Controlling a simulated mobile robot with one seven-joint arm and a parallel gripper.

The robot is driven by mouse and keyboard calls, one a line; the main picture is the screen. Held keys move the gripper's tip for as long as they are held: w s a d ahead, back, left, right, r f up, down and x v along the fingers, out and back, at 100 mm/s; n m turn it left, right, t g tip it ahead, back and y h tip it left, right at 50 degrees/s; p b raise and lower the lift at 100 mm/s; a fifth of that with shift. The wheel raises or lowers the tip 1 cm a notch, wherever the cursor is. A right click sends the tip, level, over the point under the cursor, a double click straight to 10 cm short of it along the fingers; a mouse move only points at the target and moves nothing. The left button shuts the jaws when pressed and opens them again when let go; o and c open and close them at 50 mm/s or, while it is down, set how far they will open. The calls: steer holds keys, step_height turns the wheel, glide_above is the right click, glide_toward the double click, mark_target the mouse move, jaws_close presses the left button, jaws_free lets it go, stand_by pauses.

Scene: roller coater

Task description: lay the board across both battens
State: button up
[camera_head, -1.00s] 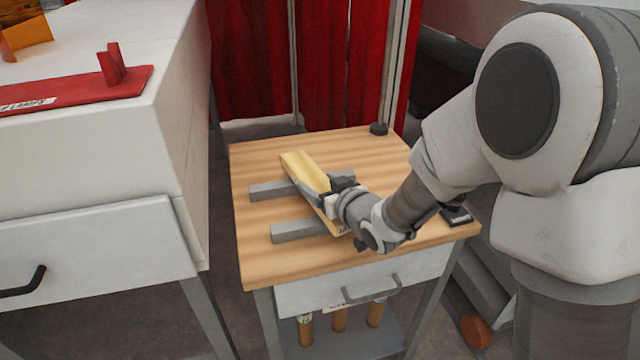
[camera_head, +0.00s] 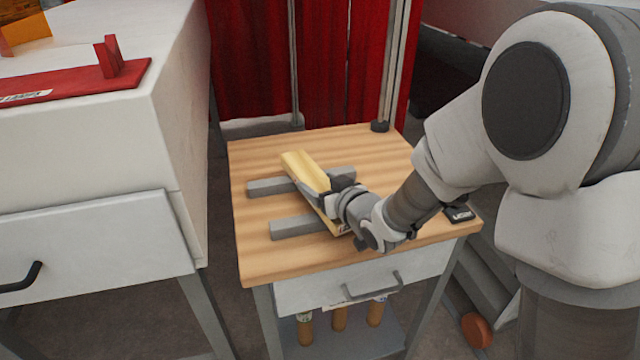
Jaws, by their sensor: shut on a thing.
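The yellow board (camera_head: 304,170) is at the middle of the wooden table, its long side running from far left to near right. It crosses over the far grey batten (camera_head: 268,187) and the near grey batten (camera_head: 296,227). My gripper (camera_head: 332,194) is shut on the board around its middle, coming from the right. My gripper and wrist hide part of the board and the right part of the near batten. Whether the board touches both battens or sits slightly above them, I cannot tell.
The wooden tabletop (camera_head: 262,262) is clear at left and front. A white cabinet (camera_head: 95,130) stands left, with a red curtain (camera_head: 250,60) behind.

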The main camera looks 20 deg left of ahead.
stand_by(0.4)
steer(key=o, duration=1.5)
steer(key=shift+f, duration=0.1)
steer(key=shift+d, duration=0.1)
